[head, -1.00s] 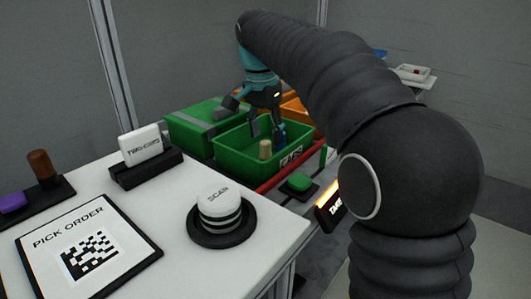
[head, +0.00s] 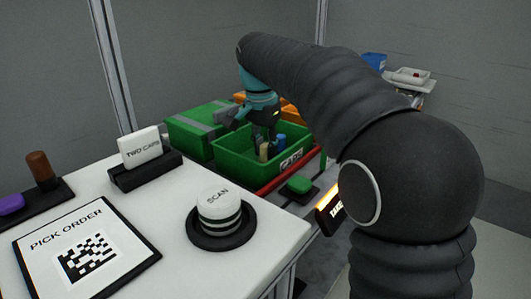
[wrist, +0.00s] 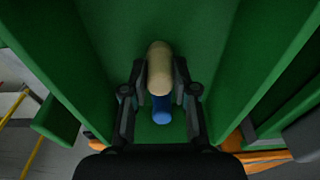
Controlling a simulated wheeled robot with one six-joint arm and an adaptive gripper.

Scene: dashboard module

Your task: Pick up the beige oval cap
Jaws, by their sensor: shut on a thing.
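The beige oval cap (head: 264,152) stands in the green bin labelled CAPS (head: 240,164). In the wrist view the cap (wrist: 160,66) lies between the two dark fingers of my gripper (wrist: 159,82). My gripper (head: 264,137) reaches down into the bin and is shut on the beige cap. A blue cap (head: 281,143) is close beside it in the bin. The blue cap also shows in the wrist view (wrist: 161,109), just below the beige one and near the fingers. The cap's lower end is hard to make out.
A closed green box (head: 190,137) stands left of the bin, with orange bins (head: 289,111) behind. A red rail (head: 285,177) and a green button (head: 299,184) lie in front. The white table with the SCAN button (head: 219,207) is nearer.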

